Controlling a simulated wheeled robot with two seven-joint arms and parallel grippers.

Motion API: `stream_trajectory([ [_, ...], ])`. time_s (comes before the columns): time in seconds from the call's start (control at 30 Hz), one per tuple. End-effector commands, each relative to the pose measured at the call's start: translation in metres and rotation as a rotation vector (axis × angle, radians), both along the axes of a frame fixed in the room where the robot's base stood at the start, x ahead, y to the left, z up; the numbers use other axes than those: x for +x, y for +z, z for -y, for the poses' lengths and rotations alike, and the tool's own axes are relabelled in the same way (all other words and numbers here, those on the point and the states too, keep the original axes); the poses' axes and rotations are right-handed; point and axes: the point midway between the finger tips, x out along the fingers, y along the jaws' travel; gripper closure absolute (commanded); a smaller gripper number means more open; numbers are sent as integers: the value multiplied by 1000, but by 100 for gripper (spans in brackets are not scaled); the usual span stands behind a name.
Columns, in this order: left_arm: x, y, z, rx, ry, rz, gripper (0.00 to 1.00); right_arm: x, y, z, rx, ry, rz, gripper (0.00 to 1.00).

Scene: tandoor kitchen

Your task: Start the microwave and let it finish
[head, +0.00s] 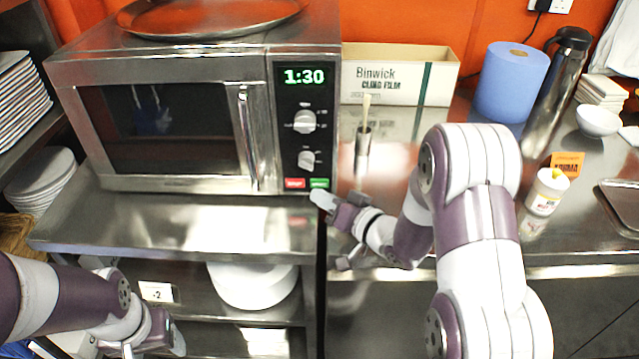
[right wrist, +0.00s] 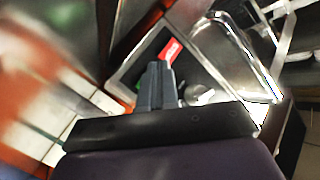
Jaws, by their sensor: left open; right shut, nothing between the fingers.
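The steel microwave (head: 180,110) stands on a steel shelf at the left of the head view, its door shut. Its display (head: 304,76) reads 1:30. Two dials sit below the display, with a red button (head: 295,184) and a green button (head: 319,183) at the bottom of the panel. My right gripper (head: 318,197) is shut and empty, its tip just below the green button; I cannot tell if it touches. In the right wrist view the shut fingers (right wrist: 158,75) point at the panel, near the red button (right wrist: 169,50). My left gripper (head: 155,345) is low at the left, open and empty.
A steel tray (head: 210,18) lies on top of the microwave. White plates (head: 252,285) sit on the shelf below.

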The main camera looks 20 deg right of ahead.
Motion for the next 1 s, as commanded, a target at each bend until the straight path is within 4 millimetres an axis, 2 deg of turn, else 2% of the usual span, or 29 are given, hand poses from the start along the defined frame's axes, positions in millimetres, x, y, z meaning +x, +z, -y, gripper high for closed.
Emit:
stream_trajectory([
  [1.0, 0, 3, 0, 0, 0, 0, 34, 9, 0, 3, 0, 0, 0, 100],
])
